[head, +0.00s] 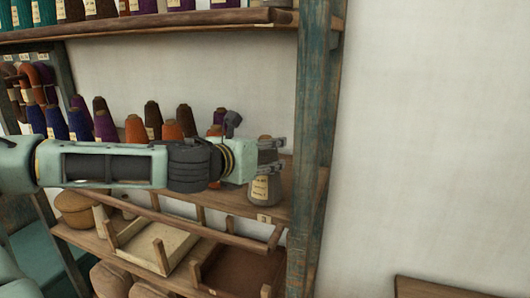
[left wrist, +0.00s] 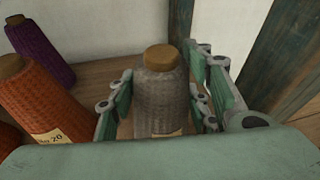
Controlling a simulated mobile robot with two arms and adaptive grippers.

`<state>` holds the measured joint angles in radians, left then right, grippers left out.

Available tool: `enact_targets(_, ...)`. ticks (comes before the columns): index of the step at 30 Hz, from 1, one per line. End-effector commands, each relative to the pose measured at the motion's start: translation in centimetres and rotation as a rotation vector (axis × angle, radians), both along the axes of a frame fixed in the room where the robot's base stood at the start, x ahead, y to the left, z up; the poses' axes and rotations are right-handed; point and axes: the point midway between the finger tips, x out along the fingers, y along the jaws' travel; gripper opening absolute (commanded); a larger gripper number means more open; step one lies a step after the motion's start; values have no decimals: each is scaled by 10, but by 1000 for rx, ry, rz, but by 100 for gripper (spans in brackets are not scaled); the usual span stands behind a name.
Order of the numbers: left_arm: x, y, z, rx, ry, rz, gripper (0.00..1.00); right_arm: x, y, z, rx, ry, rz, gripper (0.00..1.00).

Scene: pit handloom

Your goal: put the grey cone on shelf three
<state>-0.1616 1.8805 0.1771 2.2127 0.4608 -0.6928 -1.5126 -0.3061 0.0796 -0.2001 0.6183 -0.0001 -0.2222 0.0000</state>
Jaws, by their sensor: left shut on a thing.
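The grey cone (head: 264,188) has a brown top and a pale label. It stands upright at the right end of a wooden shelf (head: 222,197), beside the blue-green post. My left gripper (head: 273,157) reaches in from the left and is shut around its upper part. In the left wrist view the grey cone (left wrist: 160,95) sits between the two finger pads (left wrist: 158,105). Its base is hidden there by my gripper's body, so I cannot tell if it bears fully on the shelf. My right gripper is not in view.
Orange cones (head: 136,129), with purple and brown ones, stand left of the grey cone. An upper shelf (head: 150,24) holds more cones. Below are wooden trays (head: 160,247) and round bundles. The blue-green post (head: 314,150) is close on the right, with bare wall (head: 430,130) beyond.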

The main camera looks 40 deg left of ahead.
Motion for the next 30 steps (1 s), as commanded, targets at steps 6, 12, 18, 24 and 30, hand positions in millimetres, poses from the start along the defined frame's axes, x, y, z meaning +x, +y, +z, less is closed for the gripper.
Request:
enact_targets(6, 0, 0, -3, 0, 0, 0, 52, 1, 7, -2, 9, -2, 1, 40)
enact_targets(12, 0, 0, -3, 0, 0, 0, 64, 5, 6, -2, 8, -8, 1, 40)
enact_targets(18, 0, 0, -3, 0, 0, 0, 64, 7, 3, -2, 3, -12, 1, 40)
enact_targets(24, -2, 0, 2, 0, -2, 0, 64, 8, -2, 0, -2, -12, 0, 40)
enact_targets(30, -13, 0, 7, 1, -5, 1, 64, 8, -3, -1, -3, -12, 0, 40)
